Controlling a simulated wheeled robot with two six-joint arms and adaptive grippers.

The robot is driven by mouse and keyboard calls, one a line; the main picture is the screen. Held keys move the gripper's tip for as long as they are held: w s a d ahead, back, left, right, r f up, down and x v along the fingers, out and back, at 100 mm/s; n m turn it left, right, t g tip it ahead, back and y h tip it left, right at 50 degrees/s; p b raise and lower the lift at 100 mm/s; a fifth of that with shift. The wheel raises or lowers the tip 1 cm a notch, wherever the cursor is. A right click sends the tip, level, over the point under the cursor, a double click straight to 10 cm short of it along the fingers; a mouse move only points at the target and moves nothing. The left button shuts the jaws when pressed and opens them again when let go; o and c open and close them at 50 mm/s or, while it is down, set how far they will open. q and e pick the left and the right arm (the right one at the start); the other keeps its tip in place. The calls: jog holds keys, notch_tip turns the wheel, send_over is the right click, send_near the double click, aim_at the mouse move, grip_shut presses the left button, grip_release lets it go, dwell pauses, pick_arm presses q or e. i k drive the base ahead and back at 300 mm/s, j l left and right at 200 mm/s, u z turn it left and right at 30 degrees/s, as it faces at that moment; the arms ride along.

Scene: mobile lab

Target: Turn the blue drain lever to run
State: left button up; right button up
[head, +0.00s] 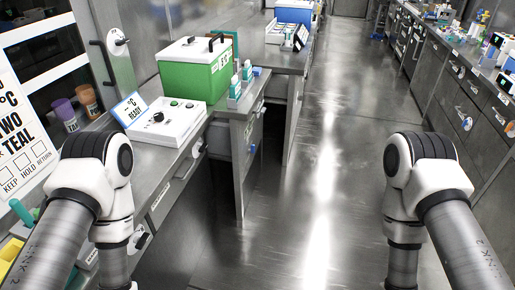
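A small blue piece (252,149) shows on the side of the counter below the green box, beside the open space under the worktop. It may be the blue drain lever, but it is too small to tell its shape or setting. Both my arms come in from the bottom, one at the left and one at the right. Their forearms point down out of the picture, so neither gripper shows. The arms are well apart from the blue piece.
A green box (196,76) with a white lid stands on the left counter. The metal floor (325,150) is clear between the left counter and the drawers (465,118) at right.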

aim_at(252, 150)
jog(key=i+l+z, duration=0.3)
jog(key=i, duration=0.35)
jog(key=i+l+z, duration=0.35)
jog(key=i, duration=0.3)
jog(key=i+z, duration=0.3)
jog(key=i, duration=0.35)
jog(key=i+l+u, duration=0.1)
jog(key=i+u, duration=0.25)
jog(key=i, duration=0.15)
jog(key=i+l+u, duration=0.3)
jog(key=i, duration=0.25)
jog(key=i+l+u, duration=0.35)
jog(key=i, duration=0.15)
jog(key=i+l+u, duration=0.2)
jog(key=u, duration=0.2)
jog(key=i+l+u, duration=0.25)
jog(key=u, duration=0.15)
jog(key=i+l+u, duration=0.15)
jog(key=l+u, duration=0.25)
jog(key=i+l+u, duration=0.1)
jog(key=l+u, duration=0.7)
